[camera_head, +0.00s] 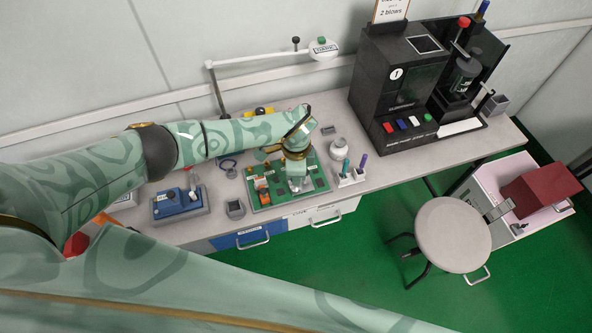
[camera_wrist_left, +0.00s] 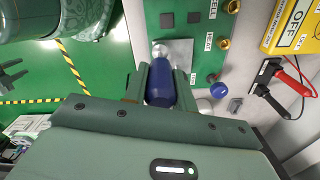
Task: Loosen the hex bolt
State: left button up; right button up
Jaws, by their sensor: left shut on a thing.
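My left gripper (camera_wrist_left: 160,84) is shut on a blue-handled tool (camera_wrist_left: 160,92) with a rounded silver end (camera_wrist_left: 159,51). The silver end lies over a grey metal plate (camera_wrist_left: 181,50) on the green board (camera_wrist_left: 190,8); whether it touches the plate I cannot tell. The hex bolt cannot be made out. In the head view my left arm reaches over the board (camera_head: 259,202), and its gripper (camera_head: 296,166) hides part of it. A dark two-pronged shape at the left of the wrist view looks like my right gripper (camera_wrist_left: 14,74), its prongs apart.
Beside the board stand a blue device (camera_head: 180,204), a small grey bin (camera_head: 235,209) and a holder with upright pens (camera_head: 352,178). A black machine (camera_head: 385,90) fills the bench's right end. A yellow meter (camera_wrist_left: 292,28) with leads lies near the board.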

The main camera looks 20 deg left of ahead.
dwell(0.3)
pick_arm(q)
jog(key=shift+r, duration=0.1)
notch_tip(320, 180, up, 4)
jog(key=p, duration=0.4)
jog(key=shift+f, duration=0.25)
jog(key=shift+f, duration=0.1)
